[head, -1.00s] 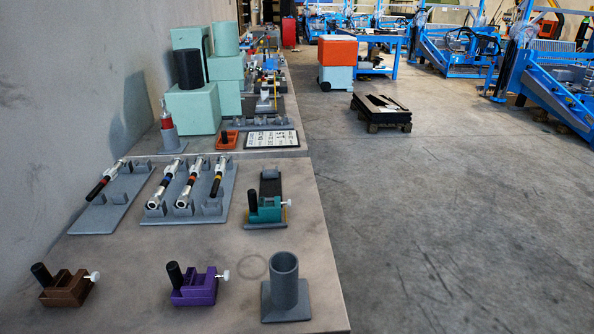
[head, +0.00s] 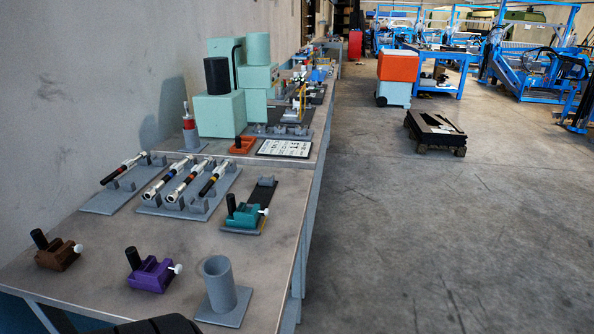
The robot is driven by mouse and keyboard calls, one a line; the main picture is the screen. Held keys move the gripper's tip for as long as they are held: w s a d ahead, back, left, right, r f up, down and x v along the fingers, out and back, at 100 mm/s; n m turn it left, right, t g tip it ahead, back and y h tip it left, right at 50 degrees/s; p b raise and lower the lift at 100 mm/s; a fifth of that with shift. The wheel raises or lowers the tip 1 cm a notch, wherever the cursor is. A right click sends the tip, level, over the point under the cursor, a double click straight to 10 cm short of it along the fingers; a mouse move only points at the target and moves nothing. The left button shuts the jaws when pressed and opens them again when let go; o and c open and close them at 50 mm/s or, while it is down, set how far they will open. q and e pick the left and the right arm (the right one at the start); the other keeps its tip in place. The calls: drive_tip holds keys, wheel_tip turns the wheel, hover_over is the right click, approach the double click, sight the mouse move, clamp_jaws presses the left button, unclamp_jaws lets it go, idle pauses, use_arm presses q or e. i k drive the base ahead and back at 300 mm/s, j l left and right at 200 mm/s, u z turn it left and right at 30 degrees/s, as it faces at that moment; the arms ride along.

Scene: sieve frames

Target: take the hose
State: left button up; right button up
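I cannot make out a hose with certainty. A thin dark curved line (head: 238,54) stands by the mint-green blocks (head: 213,115) at the back of the bench, too small to tell what it is. Neither of my grippers shows in the head view. A dark rounded shape (head: 160,325) cuts into the bottom edge; I cannot tell what it is.
The near bench (head: 90,215) bears brown (head: 60,254), purple (head: 152,274) and teal (head: 245,215) blocks, several wrench-like tools on grey racks (head: 205,203) and a grey cup holder (head: 219,286). The floor (head: 400,240) right of it is clear up to a low black pallet (head: 436,131).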

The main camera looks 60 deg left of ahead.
sight(218, 173)
drive_tip(key=i+l+u, duration=0.1)
drive_tip(key=i, duration=0.3)
drive_tip(key=i+l+u, duration=0.1)
drive_tip(key=i, duration=0.35)
drive_tip(key=i+j+u, duration=0.2)
drive_tip(key=i+u, duration=1.3)
drive_tip(key=u, duration=0.25)
drive_tip(key=i+l+u, duration=0.1)
drive_tip(key=u, duration=0.35)
drive_tip(key=i+l+u, duration=0.15)
drive_tip(key=u, duration=0.25)
drive_tip(key=i+l+u, duration=0.2)
drive_tip(key=u, duration=0.2)
drive_tip(key=i+l+u, duration=0.1)
drive_tip(key=u, duration=0.35)
drive_tip(key=l+u, duration=0.1)
drive_tip(key=u, duration=0.35)
drive_tip(key=i+l+u, duration=0.1)
drive_tip(key=u, duration=0.35)
drive_tip(key=l+u, duration=0.25)
drive_tip(key=u, duration=0.2)
drive_tip(key=l+u, duration=0.15)
drive_tip(key=u, duration=0.3)
drive_tip(key=l+u, duration=0.45)
drive_tip(key=j, duration=0.1)
